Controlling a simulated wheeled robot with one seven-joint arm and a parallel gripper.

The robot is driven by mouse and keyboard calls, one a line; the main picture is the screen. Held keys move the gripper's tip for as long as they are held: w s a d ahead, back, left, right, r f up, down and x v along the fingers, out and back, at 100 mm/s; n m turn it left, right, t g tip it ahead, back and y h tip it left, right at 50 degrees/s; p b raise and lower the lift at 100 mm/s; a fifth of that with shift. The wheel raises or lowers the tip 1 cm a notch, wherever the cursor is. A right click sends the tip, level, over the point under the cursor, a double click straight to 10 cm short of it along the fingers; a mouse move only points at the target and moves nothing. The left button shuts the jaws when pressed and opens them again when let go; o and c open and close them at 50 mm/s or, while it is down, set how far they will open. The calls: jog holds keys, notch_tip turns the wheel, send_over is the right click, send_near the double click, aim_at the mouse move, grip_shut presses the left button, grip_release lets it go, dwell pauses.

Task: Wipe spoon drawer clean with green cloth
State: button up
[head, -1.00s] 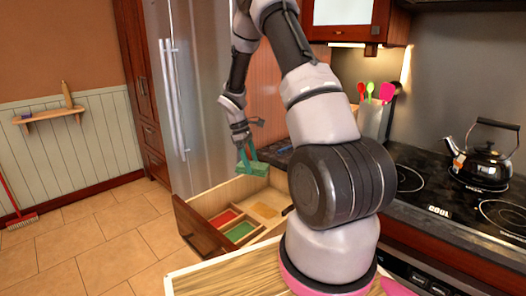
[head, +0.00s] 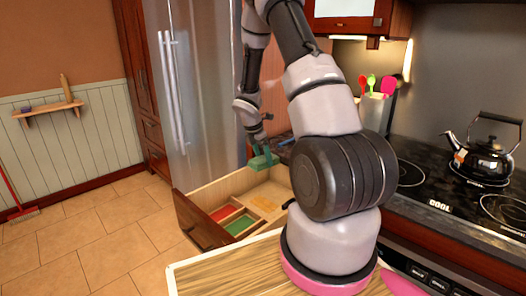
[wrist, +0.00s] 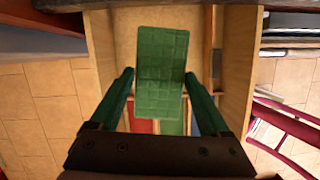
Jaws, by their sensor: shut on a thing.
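The spoon drawer (head: 196,222) stands pulled out below the counter, its inside open from above. It has a red compartment (head: 224,214) and a green compartment (head: 241,224) near its front. A yellowish patch (head: 264,203) shows on its pale floor farther in. My gripper (head: 262,150) is shut on the green cloth (head: 264,161), a block-like folded piece, and holds it above the drawer's back part. In the wrist view the cloth (wrist: 160,72) lies between the green fingers and hides part of the drawer (wrist: 237,70) below.
The fridge (head: 200,80) stands left of the drawer. A wooden surface (head: 230,270) is in the foreground. A kettle (head: 485,150) and a utensil holder (head: 373,108) stand on the dark counter at right.

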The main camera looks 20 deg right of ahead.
jog(key=shift+w+a+f, duration=0.1)
jog(key=shift+w+f, duration=0.15)
jog(key=shift+f, duration=2.3)
jog(key=shift+w+a+f, duration=0.1)
jog(key=shift+w+f, duration=0.2)
jog(key=shift+f, duration=2.3)
jog(key=shift+w+a+f, duration=0.1)
jog(key=shift+w+f, duration=0.15)
jog(key=shift+f, duration=2.3)
jog(key=shift+w+a+f, duration=0.25)
jog(key=shift+w+f, duration=0.4)
jog(key=shift+f, duration=0.1)
jog(key=shift+w+a+f, duration=0.2)
jog(key=shift+w+f, duration=0.45)
jog(key=shift+f, duration=0.05)
jog(key=shift+f, duration=0.55)
jog(key=shift+s, duration=0.15)
